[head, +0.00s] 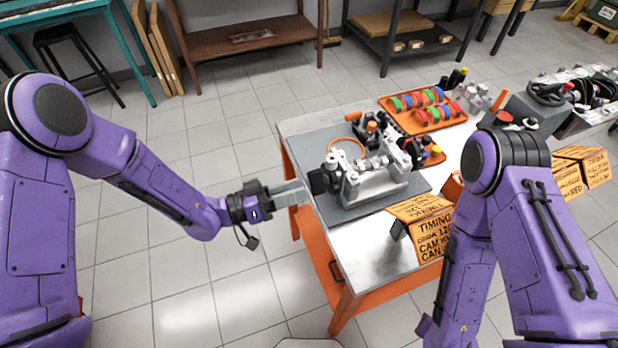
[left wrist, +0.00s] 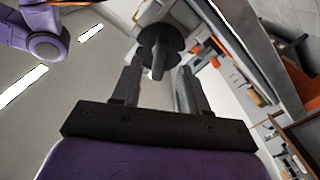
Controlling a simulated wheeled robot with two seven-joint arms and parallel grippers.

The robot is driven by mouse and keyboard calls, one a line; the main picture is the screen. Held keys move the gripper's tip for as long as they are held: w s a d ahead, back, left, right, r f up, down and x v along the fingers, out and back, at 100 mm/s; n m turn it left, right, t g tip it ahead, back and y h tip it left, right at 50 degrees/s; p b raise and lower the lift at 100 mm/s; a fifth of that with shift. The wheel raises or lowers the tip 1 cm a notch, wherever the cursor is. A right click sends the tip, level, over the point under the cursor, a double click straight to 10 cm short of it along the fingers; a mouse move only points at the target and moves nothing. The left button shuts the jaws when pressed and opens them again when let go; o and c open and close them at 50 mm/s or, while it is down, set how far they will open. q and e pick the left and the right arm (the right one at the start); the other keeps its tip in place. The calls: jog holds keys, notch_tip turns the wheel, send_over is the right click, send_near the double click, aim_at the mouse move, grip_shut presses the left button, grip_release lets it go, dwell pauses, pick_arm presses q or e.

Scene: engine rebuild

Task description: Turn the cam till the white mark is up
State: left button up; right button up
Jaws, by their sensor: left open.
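A small engine assembly (head: 376,188) stands on a grey mat (head: 345,212) on the table. A black round knob (head: 317,182), apparently on the cam's end, faces left toward my left gripper. My left gripper (head: 303,191) is open, its fingers pointing at this knob. In the left wrist view, the dark knob (left wrist: 160,42) with a raised bar across it lies ahead, near and between the two fingertips (left wrist: 160,70). I cannot tell if they touch it. I cannot make out a white mark. My right arm shows at the right, but its gripper is out of view.
An orange tray (head: 439,126) of coloured rings lies at the table's back. An orange timing card (head: 427,212) stands at the front right of the mat. Other parts crowd the right side. The floor left of the table (head: 340,287) is clear.

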aim_at(310, 185)
pick_arm(q)
jog(key=x, duration=0.4)
jog(key=shift+w+d+p, duration=0.1)
jog(key=shift+d+p, duration=0.05)
jog(key=shift+p, duration=0.25)
grip_shut()
jog(key=shift+n, duration=0.3)
jog(key=n, duration=0.5)
jog(key=n+p, duration=0.1)
jog(key=n, duration=0.5)
jog(key=shift+r, duration=0.1)
